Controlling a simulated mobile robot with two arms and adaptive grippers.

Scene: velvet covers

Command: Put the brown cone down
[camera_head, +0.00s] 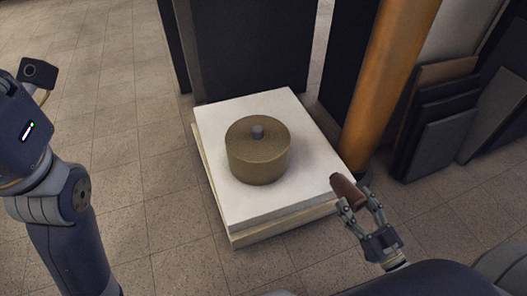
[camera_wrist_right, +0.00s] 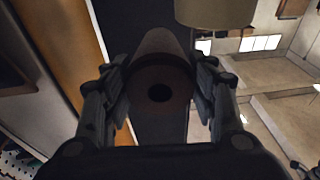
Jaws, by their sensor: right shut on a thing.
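The brown cone (camera_head: 346,188) is held tilted by my right gripper (camera_head: 358,208), just off the right edge of the white-topped platform. In the right wrist view the cone (camera_wrist_right: 160,82) sits between both fingers of the gripper (camera_wrist_right: 163,85), with a dark round hole in its near end. My right gripper is shut on it. I cannot tell whether the cone touches the platform's edge. My left arm shows at the left of the head view, but its gripper is out of view.
The white platform (camera_head: 240,208) carries a round olive drum (camera_head: 258,158) with a small grey knob on top. Bare white surface surrounds the drum. An orange pillar (camera_head: 388,90) stands behind the cone. Dark panels (camera_head: 440,125) lean at the right. Tiled floor is open at left.

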